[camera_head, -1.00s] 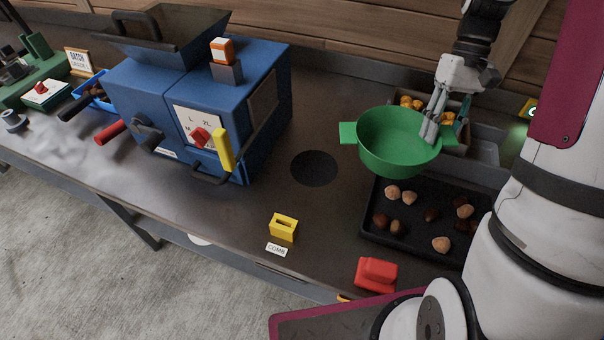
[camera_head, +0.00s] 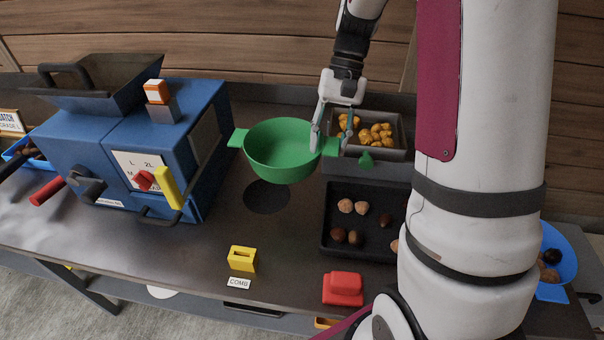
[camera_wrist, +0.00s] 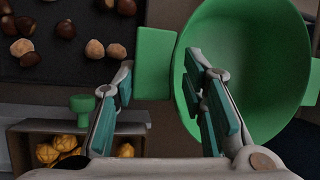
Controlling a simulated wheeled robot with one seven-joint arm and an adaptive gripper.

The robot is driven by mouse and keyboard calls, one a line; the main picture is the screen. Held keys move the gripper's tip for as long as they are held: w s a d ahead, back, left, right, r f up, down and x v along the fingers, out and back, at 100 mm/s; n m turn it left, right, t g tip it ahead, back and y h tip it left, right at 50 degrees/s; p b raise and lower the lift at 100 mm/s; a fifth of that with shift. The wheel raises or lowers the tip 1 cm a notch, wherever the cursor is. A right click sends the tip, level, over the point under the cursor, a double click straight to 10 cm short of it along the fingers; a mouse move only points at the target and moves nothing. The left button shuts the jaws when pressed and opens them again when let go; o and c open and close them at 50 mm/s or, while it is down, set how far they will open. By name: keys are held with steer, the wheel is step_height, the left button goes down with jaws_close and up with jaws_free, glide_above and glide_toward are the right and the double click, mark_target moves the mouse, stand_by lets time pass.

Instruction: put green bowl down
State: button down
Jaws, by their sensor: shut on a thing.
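The green bowl (camera_head: 281,152) is a deep round bowl with two flat side handles. It looks empty in the wrist view (camera_wrist: 250,70). My gripper (camera_head: 328,148) is shut on the bowl's right side by its handle. In the wrist view my gripper's fingers (camera_wrist: 158,88) stand on either side of the rim, one inside the bowl and one by the handle. The bowl is upright and held above the bench, just behind a dark round spot (camera_head: 267,196) on the bench top. The bowl's underside is hidden.
A blue machine (camera_head: 150,150) with a yellow lever stands left of the bowl. A black tray (camera_head: 330,245) of chestnuts and a grey crate (camera_head: 403,125) of yellow pieces lie right. A yellow slotted block (camera_head: 242,259) and a red block (camera_head: 343,289) sit near the front edge.

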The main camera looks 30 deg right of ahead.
glide_above(302, 160)
steer(key=shift+s, duration=0.1)
steer(key=f, duration=0.7)
steer(key=shift+s+d+f, duration=0.15)
steer(key=shift+d+f, duration=0.05)
steer(key=shift+f, duration=0.1)
steer(key=shift+a+f, duration=0.15)
steer(key=shift+f, duration=1.9)
steer(key=c, duration=1)
jaws_free()
